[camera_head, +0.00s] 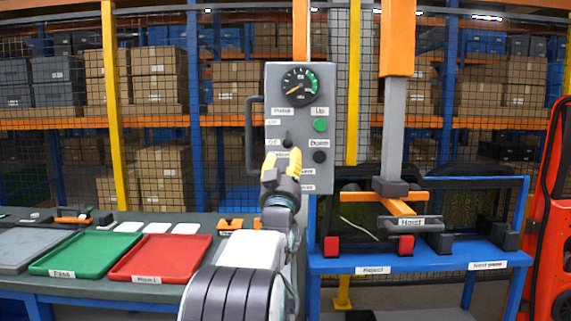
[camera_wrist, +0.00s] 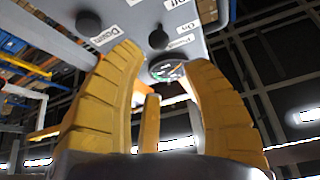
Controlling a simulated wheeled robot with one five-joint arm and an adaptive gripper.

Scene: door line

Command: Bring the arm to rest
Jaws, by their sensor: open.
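My gripper (camera_head: 283,163) has yellow fingers and is raised in front of the lower part of a grey control panel (camera_head: 258,82). In the wrist view the yellow fingers of my gripper (camera_wrist: 158,75) stand apart with nothing between them. The panel also shows in the wrist view (camera_wrist: 132,22), ahead of the fingertips. It carries a round gauge (camera_head: 301,86), a green Up button (camera_head: 320,124), a dark Down button (camera_head: 320,157) and a small switch (camera_head: 288,141). My gripper hides part of the lower labels. I cannot tell whether it touches the panel.
A green tray (camera_head: 88,254) and a red tray (camera_head: 160,258) lie on the bench at left. A hoist (camera_head: 394,130) hangs over a blue stand (camera_head: 420,259) at right. A red-orange frame (camera_head: 549,230) is at the far right. Mesh fencing and shelves stand behind.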

